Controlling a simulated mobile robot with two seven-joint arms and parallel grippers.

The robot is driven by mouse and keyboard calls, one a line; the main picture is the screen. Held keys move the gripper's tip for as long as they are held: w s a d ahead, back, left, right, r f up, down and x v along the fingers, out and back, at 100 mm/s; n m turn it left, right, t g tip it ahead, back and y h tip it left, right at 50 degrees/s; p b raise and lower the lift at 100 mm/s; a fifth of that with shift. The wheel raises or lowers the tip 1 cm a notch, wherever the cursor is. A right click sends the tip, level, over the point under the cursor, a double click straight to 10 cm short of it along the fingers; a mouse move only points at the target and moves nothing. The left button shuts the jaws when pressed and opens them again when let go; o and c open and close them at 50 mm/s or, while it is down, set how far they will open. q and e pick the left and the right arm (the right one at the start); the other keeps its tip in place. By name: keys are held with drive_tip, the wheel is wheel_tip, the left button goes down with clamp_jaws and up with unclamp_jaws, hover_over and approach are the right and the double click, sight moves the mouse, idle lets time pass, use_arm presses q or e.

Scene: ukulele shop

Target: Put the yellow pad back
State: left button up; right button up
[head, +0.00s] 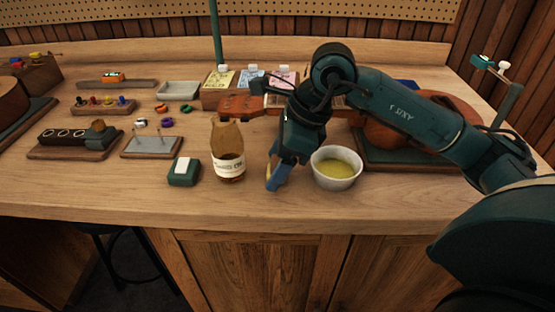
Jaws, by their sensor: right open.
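My right gripper (276,178) points down over the front of the wooden counter, between the brown bottle and the white bowl. Its blue fingers are seen nearly edge-on and it is open. A small yellowish sliver shows beside the fingers; I cannot tell whether it is a pad or part of the gripper. The white bowl (320,178) stands just right of the gripper, with a flat yellow surface (338,168) inside; I cannot tell whether this is a pad or a liquid. A yellow packet (219,80) stands in the wooden box at the back. My left gripper is not in view.
A brown bottle (228,155) stands just left of the gripper. A green block with a white top (184,172) is further left. A ukulele (390,135) lies behind the bowl, partly hidden by my arm. The counter's front strip (240,208) is clear.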

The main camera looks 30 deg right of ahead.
use_arm(q)
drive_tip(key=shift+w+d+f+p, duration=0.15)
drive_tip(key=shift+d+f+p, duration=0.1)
drive_tip(key=shift+p, duration=0.2)
use_arm(e)
drive_tip(key=v, duration=1.2)
drive_tip(key=shift+r, duration=0.2)
